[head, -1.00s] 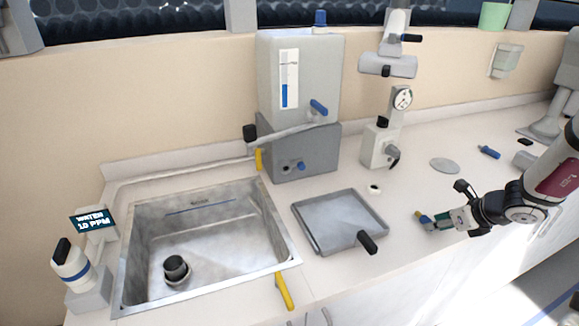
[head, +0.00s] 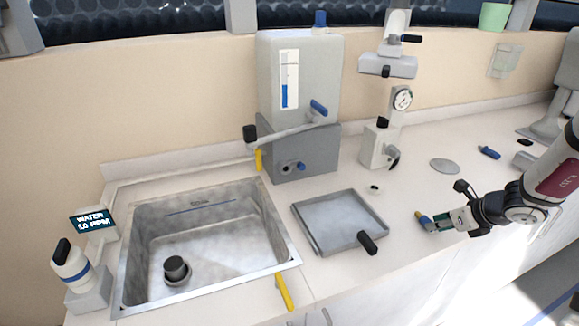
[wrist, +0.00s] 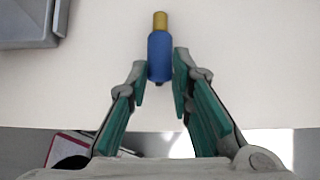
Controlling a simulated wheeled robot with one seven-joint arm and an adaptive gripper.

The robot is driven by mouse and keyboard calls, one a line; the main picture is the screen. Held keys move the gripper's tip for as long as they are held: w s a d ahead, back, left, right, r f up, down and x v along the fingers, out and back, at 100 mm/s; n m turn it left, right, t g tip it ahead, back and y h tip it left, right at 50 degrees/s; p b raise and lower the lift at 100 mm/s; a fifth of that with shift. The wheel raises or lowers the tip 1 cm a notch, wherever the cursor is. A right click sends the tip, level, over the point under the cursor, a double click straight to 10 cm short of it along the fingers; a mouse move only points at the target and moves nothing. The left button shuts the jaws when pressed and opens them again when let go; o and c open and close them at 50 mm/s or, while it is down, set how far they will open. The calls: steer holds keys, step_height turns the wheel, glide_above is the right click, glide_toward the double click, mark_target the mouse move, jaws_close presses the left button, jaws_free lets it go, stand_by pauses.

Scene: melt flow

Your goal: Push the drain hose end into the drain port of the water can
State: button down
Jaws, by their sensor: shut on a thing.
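The drain hose end looks like a short blue cylinder with a yellow tip (wrist: 159,52). My gripper (wrist: 160,75) is shut on its blue part, and the yellow tip points away from the gripper. In the head view my gripper (head: 437,222) is low over the right part of the counter, with the hose end (head: 425,221) at its fingertips. The water can (head: 318,75) stands at the back centre on a grey base.
A shallow metal tray (head: 335,218) with a black handle lies between my gripper and the can. A steel sink (head: 215,240) is at left. A gauge stand (head: 381,145) is right of the can. A grey disc (head: 445,166) and a blue item (head: 489,152) lie further right.

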step_height(320, 180, up, 6)
steer(key=p, duration=0.5)
stand_by(0.9)
stand_by(0.3)
